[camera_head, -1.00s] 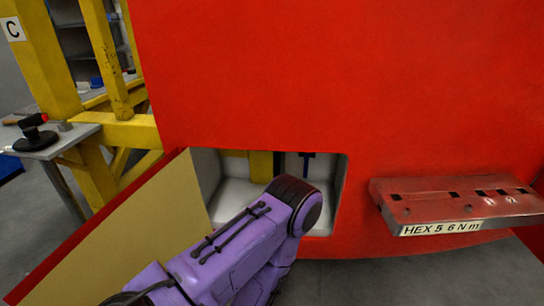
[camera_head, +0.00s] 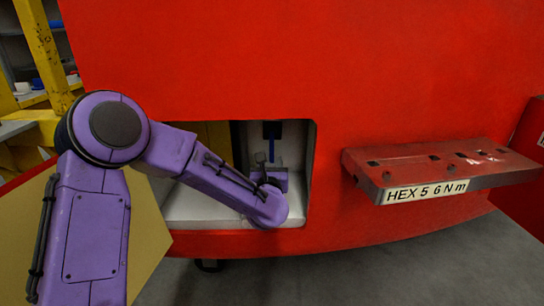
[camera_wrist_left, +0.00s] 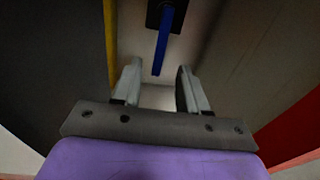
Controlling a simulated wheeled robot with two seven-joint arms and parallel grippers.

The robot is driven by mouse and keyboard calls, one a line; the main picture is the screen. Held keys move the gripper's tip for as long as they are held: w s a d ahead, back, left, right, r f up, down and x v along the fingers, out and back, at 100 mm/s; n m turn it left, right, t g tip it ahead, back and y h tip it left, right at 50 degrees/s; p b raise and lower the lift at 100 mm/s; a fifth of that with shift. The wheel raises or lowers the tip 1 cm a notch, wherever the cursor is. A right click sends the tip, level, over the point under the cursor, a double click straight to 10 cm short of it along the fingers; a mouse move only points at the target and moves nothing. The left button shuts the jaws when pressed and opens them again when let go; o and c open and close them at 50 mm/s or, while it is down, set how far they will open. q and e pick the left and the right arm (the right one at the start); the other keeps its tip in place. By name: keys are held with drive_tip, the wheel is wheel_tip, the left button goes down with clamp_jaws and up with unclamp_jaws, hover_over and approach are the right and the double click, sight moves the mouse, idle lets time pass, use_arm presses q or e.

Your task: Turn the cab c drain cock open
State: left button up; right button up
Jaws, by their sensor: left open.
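The drain cock is a blue lever (camera_head: 271,148) hanging down from a dark mount (camera_head: 271,130) on the back wall of the recess in the red nosecone. In the left wrist view the blue lever (camera_wrist_left: 162,42) points down, ahead of and between my finger lines. My left gripper (camera_head: 268,168) is inside the recess, just below the lever. In the left wrist view its two grey fingers (camera_wrist_left: 158,88) are apart with nothing between them; the lever's lower end appears beyond the tips. I cannot tell if they touch. My right gripper is not in view.
The recess (camera_head: 180,207) has a pale floor and close side walls. Its open door (camera_head: 30,225) stands at the lower left, partly behind my left arm. A red shelf labelled HEX 5 6 Nm (camera_head: 435,172) juts out on the right. A yellow frame (camera_head: 42,50) stands at the far left.

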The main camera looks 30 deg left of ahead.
sight(272, 150)
use_arm(q)
drive_tip(key=x, duration=0.7)
drive_tip(key=shift+w+a+f, duration=0.1)
drive_tip(key=shift+w, duration=0.2)
clamp_jaws()
